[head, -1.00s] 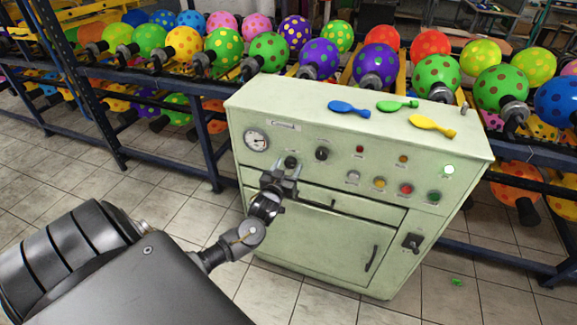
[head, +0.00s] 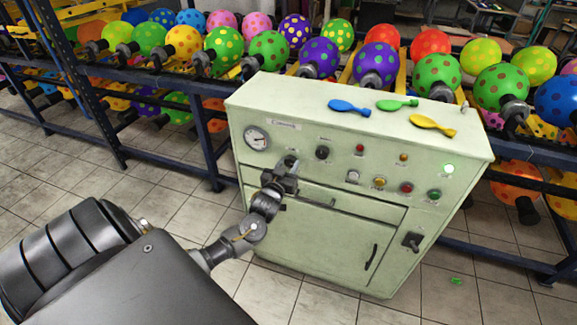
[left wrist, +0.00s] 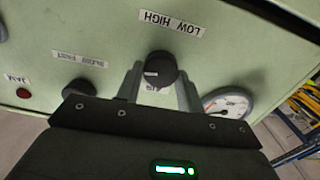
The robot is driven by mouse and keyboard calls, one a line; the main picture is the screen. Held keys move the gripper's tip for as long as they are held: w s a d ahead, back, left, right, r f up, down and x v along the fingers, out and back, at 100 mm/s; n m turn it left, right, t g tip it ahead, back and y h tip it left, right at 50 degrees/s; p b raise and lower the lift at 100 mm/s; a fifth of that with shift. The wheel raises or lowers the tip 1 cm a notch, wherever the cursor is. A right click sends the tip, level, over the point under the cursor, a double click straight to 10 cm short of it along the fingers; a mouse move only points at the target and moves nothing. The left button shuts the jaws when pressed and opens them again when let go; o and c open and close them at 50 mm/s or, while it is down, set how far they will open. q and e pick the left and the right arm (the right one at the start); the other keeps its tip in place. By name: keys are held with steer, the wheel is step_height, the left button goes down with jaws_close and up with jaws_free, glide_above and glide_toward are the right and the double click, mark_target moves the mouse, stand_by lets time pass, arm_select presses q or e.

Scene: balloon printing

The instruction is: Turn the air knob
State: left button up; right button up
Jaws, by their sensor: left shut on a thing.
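The air knob (head: 290,159) is a black round knob on the upper left of the pale green machine's front, partly hidden behind my gripper in the head view. In the left wrist view the air knob (left wrist: 161,68) shows upside down, near an inverted "LOW HIGH" label (left wrist: 172,23). My left gripper (head: 284,168) reaches it from the front. In the left wrist view my left gripper's fingers (left wrist: 159,88) lie on either side of the knob, shut on it. My right gripper is not in view.
A pressure gauge (head: 256,138) sits left of the air knob, and a second black knob (head: 322,152) sits to its right. Lamps and buttons lie farther right. Flat balloons (head: 349,107) rest on the machine's top. Racks of dotted balloons stand behind.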

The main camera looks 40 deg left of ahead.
arm_select(q)
steer(key=n, duration=0.6)
steer(key=shift+a+p, duration=0.1)
steer(key=shift+p, duration=0.2)
steer(key=n+p, duration=0.1)
steer(key=n, duration=0.4)
steer(key=shift+s+n, duration=0.1)
steer(key=shift+n, duration=0.2)
steer(key=n+p, duration=0.1)
steer(key=n, duration=0.4)
steer(key=shift+f, duration=0.1)
steer(key=n+p, duration=0.2)
steer(key=n, duration=0.4)
steer(key=shift+f, duration=0.1)
steer(key=o, duration=1)
steer(key=shift+f, duration=0.1)
steer(key=shift+c, duration=0.2)
